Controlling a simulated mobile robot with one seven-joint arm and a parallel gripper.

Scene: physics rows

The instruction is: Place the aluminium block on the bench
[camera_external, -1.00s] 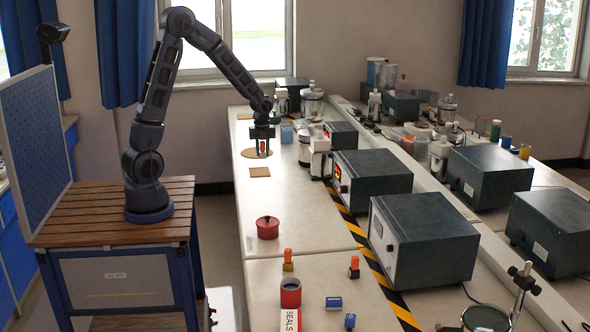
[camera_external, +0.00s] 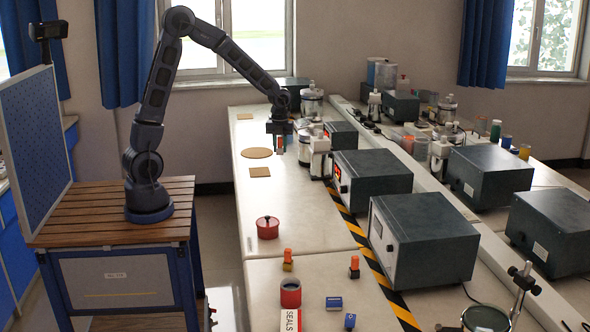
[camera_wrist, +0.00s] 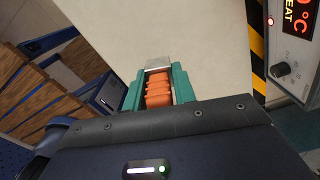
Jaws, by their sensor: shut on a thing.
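My gripper (camera_external: 280,148) is above the far part of the pale bench (camera_external: 310,215), to the right of a round tan mat. In the wrist view its green fingers (camera_wrist: 158,92) are shut on an orange ridged piece with a silver-grey end (camera_wrist: 158,62), which I take to be the aluminium block. The block is mostly hidden by my gripper in the external view. I cannot tell how far it is above the bench.
The round mat (camera_external: 257,153) and a square tan mat (camera_external: 260,172) lie bare to the left. White-and-steel apparatus (camera_external: 319,155) stands close on the right, beside dark instrument boxes (camera_external: 372,178). A red pot (camera_external: 267,228) is nearer.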

